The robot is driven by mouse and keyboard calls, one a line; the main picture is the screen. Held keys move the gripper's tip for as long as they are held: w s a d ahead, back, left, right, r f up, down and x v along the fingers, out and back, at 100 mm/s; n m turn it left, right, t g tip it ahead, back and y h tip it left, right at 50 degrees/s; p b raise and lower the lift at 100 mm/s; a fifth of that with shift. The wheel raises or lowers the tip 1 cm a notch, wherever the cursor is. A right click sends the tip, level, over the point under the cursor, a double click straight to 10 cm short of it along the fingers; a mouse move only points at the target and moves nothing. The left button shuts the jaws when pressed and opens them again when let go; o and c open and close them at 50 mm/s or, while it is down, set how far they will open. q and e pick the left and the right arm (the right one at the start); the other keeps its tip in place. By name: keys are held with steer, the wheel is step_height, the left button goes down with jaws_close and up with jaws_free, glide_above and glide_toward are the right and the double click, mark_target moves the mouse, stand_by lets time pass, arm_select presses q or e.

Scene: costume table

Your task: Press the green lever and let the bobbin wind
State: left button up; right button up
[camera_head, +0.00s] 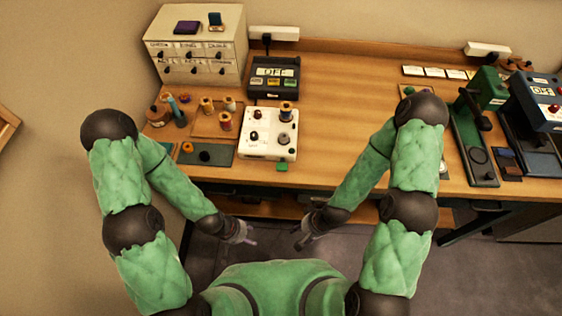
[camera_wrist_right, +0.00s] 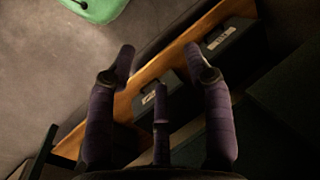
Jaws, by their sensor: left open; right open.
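The white bobbin winder (camera_head: 268,135) stands on the table, left of its middle. The green lever (camera_head: 282,167) sticks out at its front edge. My left gripper (camera_head: 250,240) hangs below and in front of the table edge, open and empty, apart from the winder. My right gripper (camera_head: 301,243) is also in front of the table, low and to the right of the left one. In the right wrist view its fingers (camera_wrist_right: 157,62) are spread with nothing between them.
Several thread spools (camera_head: 225,121) stand left of the winder. A black box reading OFF (camera_head: 274,78) is behind it, beside a drawer cabinet (camera_head: 196,45). A green press (camera_head: 480,110) and a blue OFF device (camera_head: 545,100) are at right. The table middle (camera_head: 345,100) is clear.

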jaws_close()
stand_by(1.4)
